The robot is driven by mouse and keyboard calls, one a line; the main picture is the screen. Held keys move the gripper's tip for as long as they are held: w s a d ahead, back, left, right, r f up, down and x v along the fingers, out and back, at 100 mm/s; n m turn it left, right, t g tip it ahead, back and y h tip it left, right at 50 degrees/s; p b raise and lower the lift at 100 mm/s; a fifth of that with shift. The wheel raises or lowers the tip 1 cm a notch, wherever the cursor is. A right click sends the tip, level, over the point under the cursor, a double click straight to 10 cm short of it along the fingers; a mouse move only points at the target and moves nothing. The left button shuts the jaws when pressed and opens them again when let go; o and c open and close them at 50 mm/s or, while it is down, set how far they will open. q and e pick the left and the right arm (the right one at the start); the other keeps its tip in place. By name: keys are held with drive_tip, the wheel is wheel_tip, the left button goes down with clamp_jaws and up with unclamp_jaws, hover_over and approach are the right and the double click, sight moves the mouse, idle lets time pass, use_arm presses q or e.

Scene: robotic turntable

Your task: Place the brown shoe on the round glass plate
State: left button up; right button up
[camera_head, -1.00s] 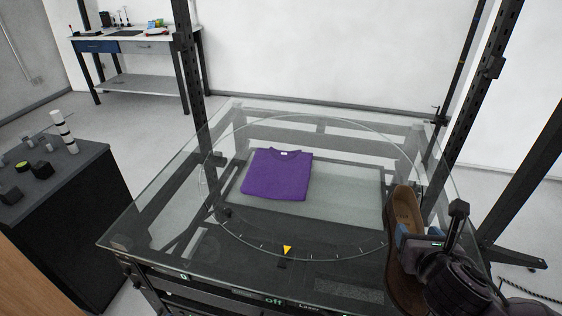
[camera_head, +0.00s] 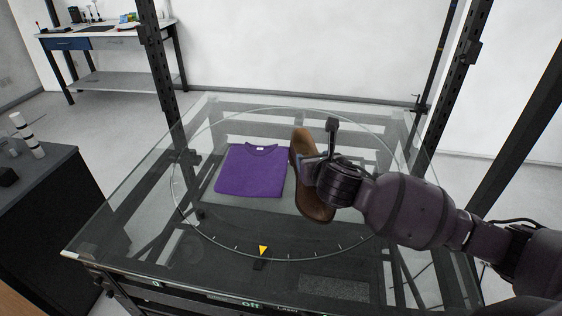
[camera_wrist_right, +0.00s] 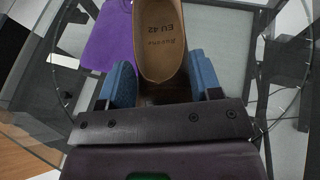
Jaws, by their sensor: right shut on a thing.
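The brown shoe (camera_head: 304,146) is in my right gripper, just right of the purple shirt in the head view. My right gripper (camera_head: 308,172) is shut on the shoe. In the right wrist view the shoe (camera_wrist_right: 160,45) shows its tan insole, with the blue finger pads of the gripper (camera_wrist_right: 160,85) at its sides. The round glass plate (camera_head: 215,235) lies under the shoe and the shirt, its rim marked with ticks. I cannot tell whether the shoe touches the glass. My left gripper is not in view.
A folded purple shirt (camera_head: 250,172) lies on the plate, close to the shoe's left side. A yellow pointer (camera_head: 263,250) marks the plate's front edge. Dark upright posts (camera_head: 158,60) stand around the table. The plate's right part is bare glass beneath my arm.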

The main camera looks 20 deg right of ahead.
drive_tip(key=w+d+r+m+g+h+b, duration=0.1)
drive_tip(key=w+d+r+m+h, duration=0.1)
drive_tip(key=w+d+r, duration=0.35)
drive_tip(key=w+d+r+m+g+h+b, duration=0.1)
drive_tip(key=w+d+r+m+h+b, duration=0.15)
drive_tip(key=w+d, duration=0.6)
drive_tip(key=shift+n, duration=0.25)
drive_tip(key=f+b, duration=0.1)
drive_tip(key=f, duration=0.6)
drive_tip(key=s+d+f+b, duration=0.1)
drive_tip(key=f, duration=0.5)
drive_tip(key=f+b, duration=0.1)
drive_tip(key=f, duration=0.6)
drive_tip(key=shift+s+d+f, duration=0.2)
drive_tip(key=shift+f, duration=0.15)
drive_tip(key=shift+r, duration=0.1)
drive_tip(key=o, duration=1.5)
